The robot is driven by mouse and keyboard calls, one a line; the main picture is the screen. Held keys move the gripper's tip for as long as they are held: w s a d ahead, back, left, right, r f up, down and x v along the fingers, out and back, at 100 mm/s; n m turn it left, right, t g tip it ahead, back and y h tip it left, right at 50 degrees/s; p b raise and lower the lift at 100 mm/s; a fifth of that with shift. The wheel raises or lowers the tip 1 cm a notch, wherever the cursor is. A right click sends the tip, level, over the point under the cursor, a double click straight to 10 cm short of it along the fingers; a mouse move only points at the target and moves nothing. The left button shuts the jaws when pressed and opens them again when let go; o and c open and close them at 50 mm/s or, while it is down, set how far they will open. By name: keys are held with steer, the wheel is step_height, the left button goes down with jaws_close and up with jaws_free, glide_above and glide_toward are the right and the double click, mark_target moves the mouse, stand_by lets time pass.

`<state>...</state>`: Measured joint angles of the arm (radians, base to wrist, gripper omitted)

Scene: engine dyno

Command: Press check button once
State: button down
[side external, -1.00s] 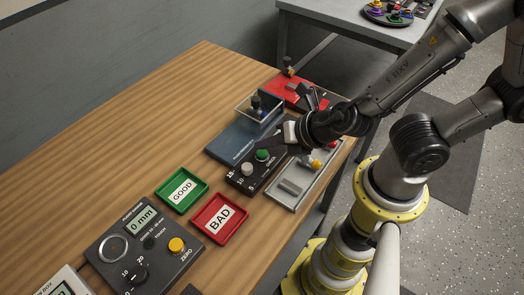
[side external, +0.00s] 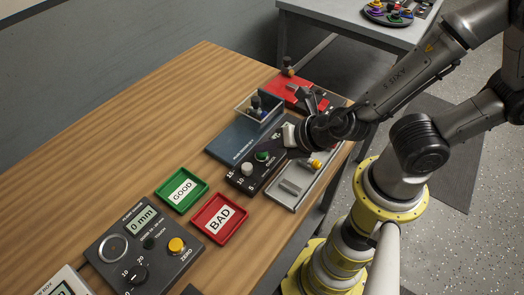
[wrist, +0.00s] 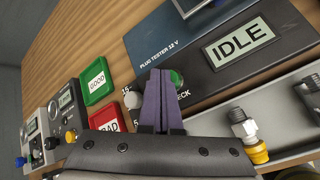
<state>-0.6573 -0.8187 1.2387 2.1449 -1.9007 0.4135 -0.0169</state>
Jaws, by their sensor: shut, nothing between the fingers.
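The plug tester is a dark box (side external: 241,181) with a green check button (side external: 262,156) on its top, near a pale knob (side external: 247,168). In the wrist view the green button (wrist: 177,79) shows just right of my gripper (wrist: 160,72). The fingers are purple, shut together and empty. They cover part of the button's surroundings and of the word CHECK. The tester's display (wrist: 239,42) reads IDLE. In the side view my wrist is over the tester's far end; the fingertips are not clear there. I cannot tell the gap between fingertips and button.
A green GOOD tray (side external: 181,204) and a red BAD tray (side external: 238,226) lie to the left of the tester. A grey tray (side external: 287,206) with a plug lies along its near side. A red box (side external: 297,84) stands behind.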

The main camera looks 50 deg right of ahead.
mark_target(266, 155)
steer(key=shift+f, duration=0.45)
stand_by(0.5)
steer(key=shift+r, duration=0.95)
steer(key=shift+r, duration=2.5)
